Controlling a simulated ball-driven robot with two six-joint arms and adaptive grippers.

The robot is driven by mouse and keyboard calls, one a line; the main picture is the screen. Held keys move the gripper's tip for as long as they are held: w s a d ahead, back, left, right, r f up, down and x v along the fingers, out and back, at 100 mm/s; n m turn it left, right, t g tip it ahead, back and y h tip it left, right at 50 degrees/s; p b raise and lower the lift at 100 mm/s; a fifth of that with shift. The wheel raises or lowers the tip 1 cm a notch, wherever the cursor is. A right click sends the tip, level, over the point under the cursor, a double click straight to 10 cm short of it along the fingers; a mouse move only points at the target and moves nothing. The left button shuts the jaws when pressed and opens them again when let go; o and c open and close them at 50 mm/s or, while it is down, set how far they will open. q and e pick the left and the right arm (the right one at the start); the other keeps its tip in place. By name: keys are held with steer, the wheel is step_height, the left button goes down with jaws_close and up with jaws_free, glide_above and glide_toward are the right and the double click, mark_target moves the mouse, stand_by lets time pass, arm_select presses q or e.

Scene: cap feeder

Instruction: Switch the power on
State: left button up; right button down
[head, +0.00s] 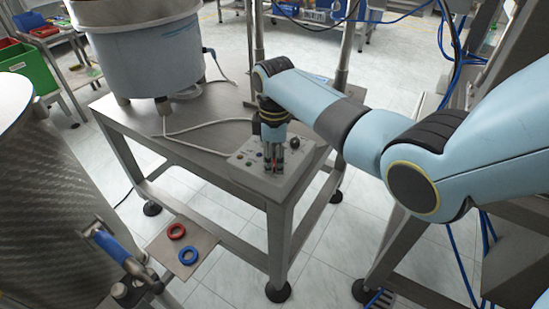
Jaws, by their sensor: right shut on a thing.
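A grey control box (262,182) with small knobs and buttons sits on the front right corner of the steel table. My right gripper (273,166) points straight down onto its top face, its fingers shut on a small control there. The fingers hide that control, so its position cannot be read. A dark round knob (294,143) shows on the box just right of the gripper. My left gripper is not in view.
A large round feeder bowl (146,55) stands on the table (190,117) behind the box, with a pale cable running between them. A red ring (176,231) and a blue ring (188,256) lie on a low plate. A steel drum (50,215) fills the lower left.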

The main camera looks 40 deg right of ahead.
steer(key=shift+r+m+p, duration=0.2)
steer(key=shift+m+p, duration=1.1)
steer(key=m+p, duration=0.2)
steer(key=shift+m, duration=0.3)
steer(key=m+p, duration=0.1)
steer(key=m, duration=0.2)
steer(key=shift+a+f+m+p, duration=0.1)
steer(key=shift+m+p, duration=0.7)
steer(key=shift+m, duration=1)
steer(key=c, duration=1)
jaws_free()
